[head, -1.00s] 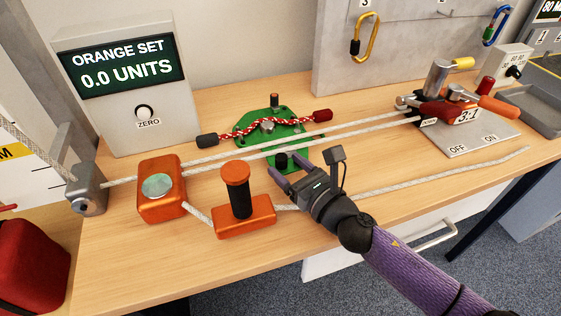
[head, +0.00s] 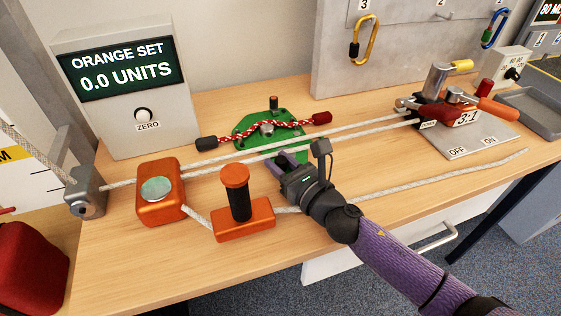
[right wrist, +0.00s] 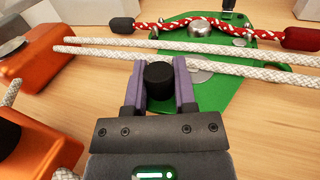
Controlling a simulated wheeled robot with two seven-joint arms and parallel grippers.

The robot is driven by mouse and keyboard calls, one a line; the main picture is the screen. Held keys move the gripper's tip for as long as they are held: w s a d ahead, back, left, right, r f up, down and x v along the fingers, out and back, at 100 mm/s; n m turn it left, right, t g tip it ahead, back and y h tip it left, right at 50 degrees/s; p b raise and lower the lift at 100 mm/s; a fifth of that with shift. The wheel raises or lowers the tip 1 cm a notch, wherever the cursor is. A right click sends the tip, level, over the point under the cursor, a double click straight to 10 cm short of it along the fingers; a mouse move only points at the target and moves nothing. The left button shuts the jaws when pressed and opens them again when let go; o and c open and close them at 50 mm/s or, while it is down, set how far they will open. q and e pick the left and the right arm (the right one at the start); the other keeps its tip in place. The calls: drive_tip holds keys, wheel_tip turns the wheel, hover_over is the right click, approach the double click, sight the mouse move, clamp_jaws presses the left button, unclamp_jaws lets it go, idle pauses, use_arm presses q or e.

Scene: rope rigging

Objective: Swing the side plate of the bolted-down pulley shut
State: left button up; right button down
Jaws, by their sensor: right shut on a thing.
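The green pulley (head: 250,123) lies on the wooden bench under a red-and-white rope (head: 290,125). Its side plate (right wrist: 214,94) reaches out toward the front, passing under the two white rope lines. A black knob (right wrist: 158,77) stands on the plate's near part. My right gripper (head: 283,160) is shut on this knob, with purple fingers on both sides of it in the right wrist view (right wrist: 158,85). In the head view the gripper hides the knob. My left gripper is not in view.
White rope lines (head: 345,134) run taut across the bench, close beside my right gripper. An orange block (head: 160,205) and an orange post with a black shaft (head: 240,205) stand to its left. A red 3:1 device (head: 450,112) stands at the right.

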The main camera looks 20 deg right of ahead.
idle(1.2)
drive_tip(key=shift+w+a+m+t+h+p, duration=0.2)
drive_tip(key=shift+w+a+m+h, duration=0.15)
drive_tip(key=shift+h, duration=0.25)
drive_tip(key=shift+w+a+m+t+h+p, duration=0.1)
drive_tip(key=shift+a+m+t+h, duration=0.15)
drive_tip(key=shift+m+h, duration=0.3)
drive_tip(key=shift+c, duration=2.1)
unclamp_jaws()
drive_tip(key=v, duration=1)
